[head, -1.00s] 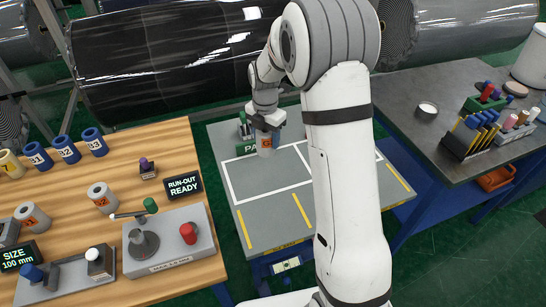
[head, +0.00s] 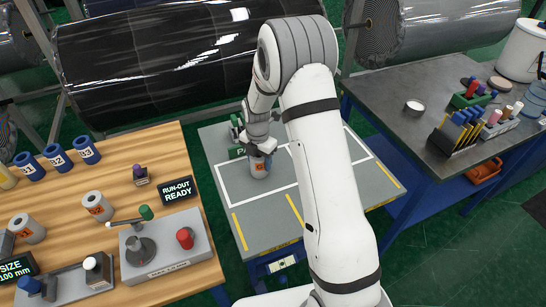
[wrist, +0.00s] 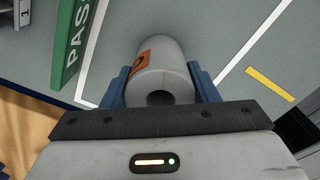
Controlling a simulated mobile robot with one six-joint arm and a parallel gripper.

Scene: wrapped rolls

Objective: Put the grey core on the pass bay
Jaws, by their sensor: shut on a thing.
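The grey core (head: 259,169) is a hollow cylinder with an orange label. It is upright or nearly so, inside the white outline of the pass bay (head: 222,176), near its back left. The green PASS sign (head: 238,152) stands just behind it. My gripper (head: 258,152) is above the core in the head view. In the wrist view, the blue fingers of my gripper (wrist: 160,72) are shut on both sides of the core (wrist: 164,54). I cannot tell whether its bottom touches the bay surface.
A wooden bench (head: 165,150) on the left holds blue cores, other grey cores and a measuring fixture (head: 165,245). A dark bench (head: 415,130) on the right holds tool racks. Large wrapped rolls lie behind. The rest of the bay is bare.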

